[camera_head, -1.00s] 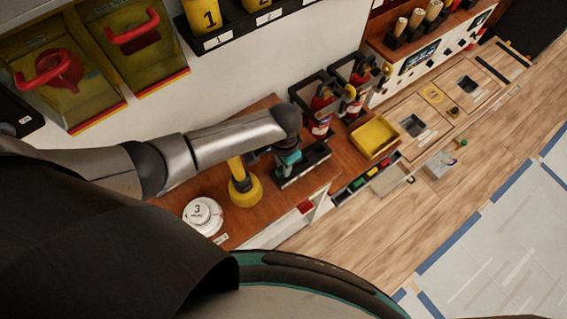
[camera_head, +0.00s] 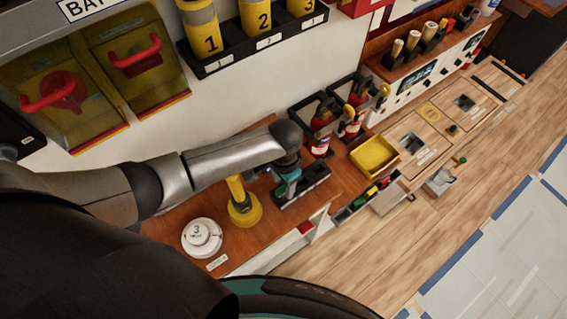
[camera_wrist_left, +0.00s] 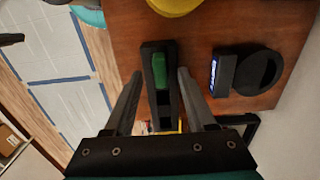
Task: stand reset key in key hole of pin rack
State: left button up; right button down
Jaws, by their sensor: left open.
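The pin rack (camera_head: 312,184) is a long black holder on the brown bench, partly hidden by my left arm in the head view. In the left wrist view the rack (camera_wrist_left: 147,103) runs away from me, with a green piece (camera_wrist_left: 160,69) upright in it and dark openings nearer me. The green piece may be the reset key; I cannot tell for certain. My left gripper (camera_wrist_left: 158,75) is open, its fingers on either side of the rack. In the head view the left gripper (camera_head: 288,188) is above the rack, its fingertips unclear.
A yellow round-based object (camera_head: 244,211) and a white disc marked 3 (camera_head: 202,237) stand left of the rack. Red bottles in black holders (camera_head: 320,140) and a yellow tray (camera_head: 374,155) stand beyond. A black round object (camera_wrist_left: 262,72) lies right of the rack.

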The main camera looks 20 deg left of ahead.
pick_arm(q)
notch_tip(320, 180, up, 13)
jog(key=p, duration=0.1)
dwell(0.7)
